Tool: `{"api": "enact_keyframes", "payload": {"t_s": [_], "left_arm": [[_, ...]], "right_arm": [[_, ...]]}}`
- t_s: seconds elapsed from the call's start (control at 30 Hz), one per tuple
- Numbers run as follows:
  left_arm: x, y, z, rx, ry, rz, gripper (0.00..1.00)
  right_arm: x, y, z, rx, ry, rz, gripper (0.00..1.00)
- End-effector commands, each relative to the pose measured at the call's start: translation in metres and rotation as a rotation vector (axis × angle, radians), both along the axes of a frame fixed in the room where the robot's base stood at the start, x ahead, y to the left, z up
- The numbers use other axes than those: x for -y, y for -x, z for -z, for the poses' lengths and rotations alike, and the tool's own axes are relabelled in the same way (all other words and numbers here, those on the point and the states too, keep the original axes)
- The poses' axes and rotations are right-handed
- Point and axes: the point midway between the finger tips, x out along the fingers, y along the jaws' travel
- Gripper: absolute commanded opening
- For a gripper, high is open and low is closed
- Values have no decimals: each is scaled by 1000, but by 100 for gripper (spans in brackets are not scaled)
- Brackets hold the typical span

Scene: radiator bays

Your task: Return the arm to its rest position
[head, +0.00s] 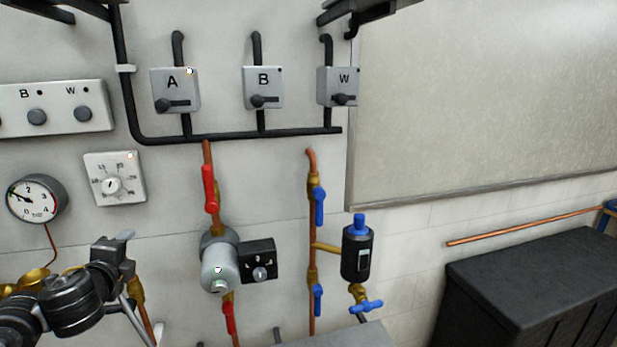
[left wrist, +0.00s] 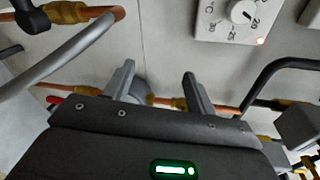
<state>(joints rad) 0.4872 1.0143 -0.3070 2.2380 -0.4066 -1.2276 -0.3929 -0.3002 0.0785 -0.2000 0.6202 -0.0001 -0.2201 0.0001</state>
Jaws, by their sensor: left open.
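My left arm comes in at the lower left of the head view, its gripper (head: 120,246) raised in front of the wall, left of the grey pump (head: 218,262). In the left wrist view the two fingers of the left gripper (left wrist: 158,82) stand apart with nothing between them. A copper pipe with brass fittings (left wrist: 165,101) runs behind the fingers; I cannot tell how far away it is. My right gripper is not in view.
A pressure gauge (head: 36,199) and a thermostat dial (head: 114,178) are on the wall near my left arm. Switch boxes A (head: 174,90), B (head: 263,88) and W (head: 338,86) are above. A blue-capped black cylinder (head: 357,252) and a dark cabinet (head: 535,280) are to the right.

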Motion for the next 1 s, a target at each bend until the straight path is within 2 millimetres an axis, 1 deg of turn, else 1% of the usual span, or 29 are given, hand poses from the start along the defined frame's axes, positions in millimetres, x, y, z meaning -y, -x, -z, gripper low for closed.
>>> {"api": "enact_keyframes", "payload": {"t_s": [0.03,0.07,0.1,0.17,0.2,0.27,0.3,0.37,0.4,0.5,0.57,0.6,0.73,0.87,0.9,0.93,1.0], "left_arm": [[21,8,42,-49,103,6,56],[32,15,64,-74,167,-1,56],[46,26,92,-108,255,-14,56],[65,46,132,-163,388,-47,56],[77,61,157,-202,476,-79,56],[95,89,194,-263,610,-137,56],[106,109,217,-303,696,-184,56],[121,140,246,-361,816,-262,56],[129,159,261,-392,885,-315,56],[145,202,291,-462,1025,-442,56],[153,226,305,-496,1092,-515,56],[158,241,312,-517,1132,-563,56],[172,287,331,-576,1245,-715,56],[185,331,344,-624,1338,-871,56],[189,345,347,-638,1363,-920,56],[188,338,358,-636,1355,-916,56],[188,330,380,-643,1346,-915,56]], "right_arm": [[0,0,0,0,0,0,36],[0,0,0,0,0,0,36],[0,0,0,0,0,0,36],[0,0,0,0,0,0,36],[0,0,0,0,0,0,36],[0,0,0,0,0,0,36],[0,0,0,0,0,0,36],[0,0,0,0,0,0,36],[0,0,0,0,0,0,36],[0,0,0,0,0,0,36],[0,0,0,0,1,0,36],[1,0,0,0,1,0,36],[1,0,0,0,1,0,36],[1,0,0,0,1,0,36],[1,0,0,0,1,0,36],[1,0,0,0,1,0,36],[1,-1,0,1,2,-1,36]]}}
